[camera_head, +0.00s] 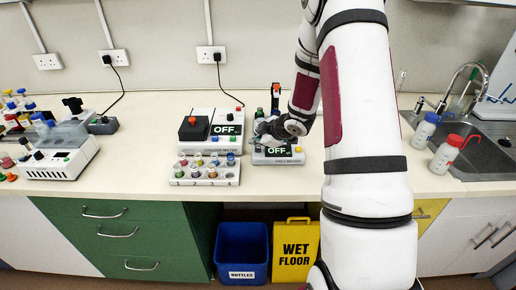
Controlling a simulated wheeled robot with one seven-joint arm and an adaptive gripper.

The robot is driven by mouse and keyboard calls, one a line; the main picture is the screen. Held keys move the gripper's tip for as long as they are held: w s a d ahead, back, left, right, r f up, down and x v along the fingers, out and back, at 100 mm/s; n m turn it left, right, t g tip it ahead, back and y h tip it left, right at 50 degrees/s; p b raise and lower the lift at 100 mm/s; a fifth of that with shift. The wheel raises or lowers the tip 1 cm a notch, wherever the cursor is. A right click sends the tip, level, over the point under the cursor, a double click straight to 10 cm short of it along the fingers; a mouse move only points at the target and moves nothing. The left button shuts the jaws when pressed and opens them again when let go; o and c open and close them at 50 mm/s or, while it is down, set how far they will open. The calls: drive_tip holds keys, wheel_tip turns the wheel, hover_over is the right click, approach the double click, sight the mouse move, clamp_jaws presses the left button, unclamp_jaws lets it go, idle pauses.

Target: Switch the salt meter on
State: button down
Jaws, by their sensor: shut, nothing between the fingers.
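The salt meter (291,159) is a small white box on the bench with a dark display reading OFF. A few small coloured buttons show on its front, one of them yellow at the right. My gripper (263,132) is shut and empty, reaching in from the right just above the back of the meter. It hides part of the meter's top and the upper edge of its display. I cannot tell whether the fingertips touch the meter.
A larger white meter (226,141) with a dark block stands just left, its display also OFF. A rack (204,181) of capped vials sits in front of it. Bottles (446,154) and a sink (487,150) are at the right. Bench between the left equipment and the rack is clear.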

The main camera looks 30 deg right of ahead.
sight(257, 150)
drive_tip(key=shift+f, duration=0.45)
idle(0.3)
drive_tip(key=shift+r, duration=0.1)
drive_tip(key=shift+r+p, duration=0.65)
drive_tip(key=shift+r, duration=0.2)
wheel_tip(257, 150, up, 4)
drive_tip(key=p, duration=0.3)
drive_tip(key=shift+s, duration=0.1)
wheel_tip(257, 150, up, 2)
drive_tip(key=shift+r+p, duration=0.1)
drive_tip(key=shift+p, duration=0.75)
